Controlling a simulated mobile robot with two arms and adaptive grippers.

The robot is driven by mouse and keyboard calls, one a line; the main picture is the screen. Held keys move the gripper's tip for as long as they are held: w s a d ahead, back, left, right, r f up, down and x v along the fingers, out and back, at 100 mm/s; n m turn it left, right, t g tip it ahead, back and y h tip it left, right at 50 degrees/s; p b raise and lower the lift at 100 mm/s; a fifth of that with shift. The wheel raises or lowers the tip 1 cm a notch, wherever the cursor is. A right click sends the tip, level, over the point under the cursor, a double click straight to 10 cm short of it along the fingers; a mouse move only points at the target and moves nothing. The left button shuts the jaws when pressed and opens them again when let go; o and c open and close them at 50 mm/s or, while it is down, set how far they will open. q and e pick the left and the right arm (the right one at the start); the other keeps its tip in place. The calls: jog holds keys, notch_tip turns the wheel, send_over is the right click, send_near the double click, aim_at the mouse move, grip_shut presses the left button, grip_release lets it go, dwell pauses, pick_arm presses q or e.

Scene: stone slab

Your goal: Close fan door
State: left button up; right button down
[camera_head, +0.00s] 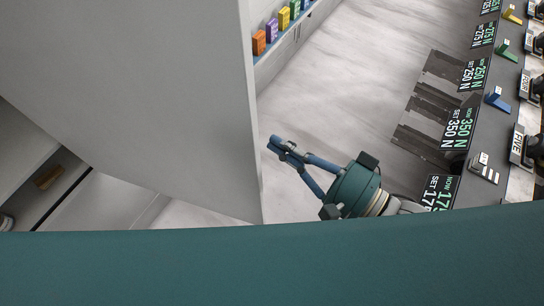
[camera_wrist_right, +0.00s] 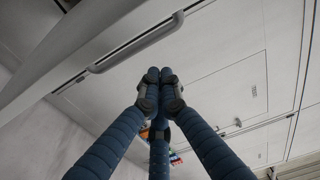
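A large plain grey panel (camera_head: 150,90), which looks like the fan door, fills the left of the head view and stands at an angle, swung out from a cabinet. My right gripper (camera_head: 276,145) is just right of the panel's edge; its blue fingers point left toward it. I cannot tell whether they touch it. In the right wrist view, the fingertips of the right gripper (camera_wrist_right: 160,76) meet, with nothing seen between them. Beyond them is a pale surface with a long handle-like bar (camera_wrist_right: 135,42); I cannot tell whether it is the same door. My left gripper is not in view.
A cabinet interior (camera_head: 62,185) with a small brown item (camera_head: 48,177) shows at the lower left. Several coloured boxes (camera_head: 271,30) line a shelf at the top. A dark counter (camera_head: 474,130) with number displays runs along the right. Pale floor (camera_head: 345,80) lies open between.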

jog(key=s+a, duration=0.1)
jog(key=s+a+p, duration=0.1)
jog(key=s, duration=0.1)
jog(key=shift+s+a, duration=0.1)
jog(key=shift+a, duration=0.05)
jog(key=shift+s, duration=0.1)
dwell(0.4)
